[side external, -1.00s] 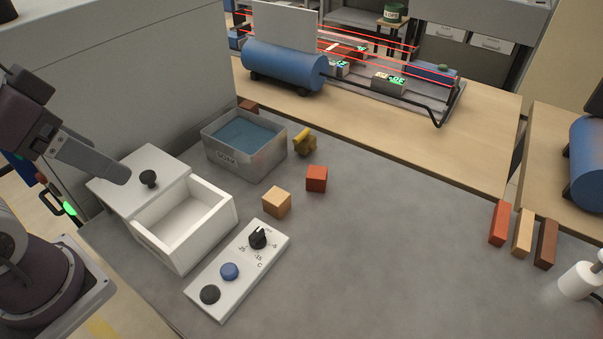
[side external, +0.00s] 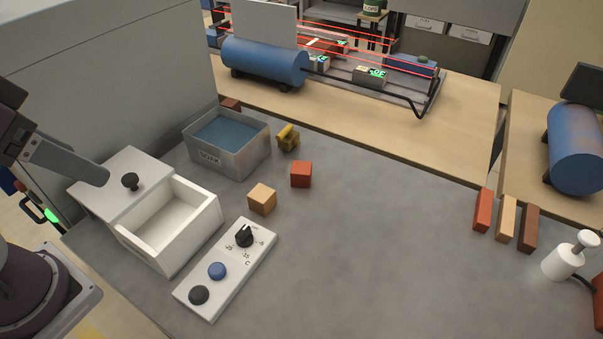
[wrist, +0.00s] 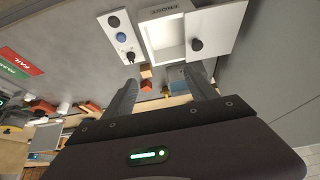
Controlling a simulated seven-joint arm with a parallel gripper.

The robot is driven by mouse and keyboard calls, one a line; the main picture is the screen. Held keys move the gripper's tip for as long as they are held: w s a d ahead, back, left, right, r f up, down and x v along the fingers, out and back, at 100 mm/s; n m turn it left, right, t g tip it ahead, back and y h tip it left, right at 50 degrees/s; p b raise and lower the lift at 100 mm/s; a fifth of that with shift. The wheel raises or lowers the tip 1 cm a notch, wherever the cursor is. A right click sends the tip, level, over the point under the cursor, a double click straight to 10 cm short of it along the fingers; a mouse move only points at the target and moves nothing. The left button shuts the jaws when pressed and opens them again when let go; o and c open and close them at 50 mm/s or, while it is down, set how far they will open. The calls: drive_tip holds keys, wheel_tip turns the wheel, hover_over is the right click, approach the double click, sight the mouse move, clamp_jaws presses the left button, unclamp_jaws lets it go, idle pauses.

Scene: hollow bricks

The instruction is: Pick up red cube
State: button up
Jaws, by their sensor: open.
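The red cube (side external: 301,174) stands on the grey tabletop, behind and right of a tan cube (side external: 262,199). In the wrist view the red cube (wrist: 146,86) shows small between my fingers, beyond the tan cube (wrist: 145,71). My gripper (wrist: 165,84) is open and empty, its two dark fingers spread apart. In the side view a dark grey part of it (side external: 70,164) shows at the far left, above the lidded end of the white box, well away from the red cube.
A white open box (side external: 170,225) and a control panel (side external: 228,268) stand in front-left. A metal soak tub (side external: 228,145) and yellow object (side external: 288,138) are behind the cubes. The middle is clear.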

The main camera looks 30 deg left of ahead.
drive_tip(key=w+d+r+n+g+h, duration=0.1)
drive_tip(key=w+r+n, duration=0.2)
drive_tip(key=w, duration=0.3)
drive_tip(key=n+g+y, duration=0.1)
drive_tip(key=n+g, duration=0.4)
drive_tip(key=n, duration=1.5)
hover_over(301, 167)
drive_tip(key=f, duration=1.5)
drive_tip(key=d+f, duration=0.1)
drive_tip(key=f, duration=0.6)
drive_tip(key=shift+f, duration=0.15)
drive_tip(key=f, duration=0.6)
drive_tip(key=shift+a+f, duration=0.35)
drive_tip(key=shift+a, duration=0.05)
clamp_jaws()
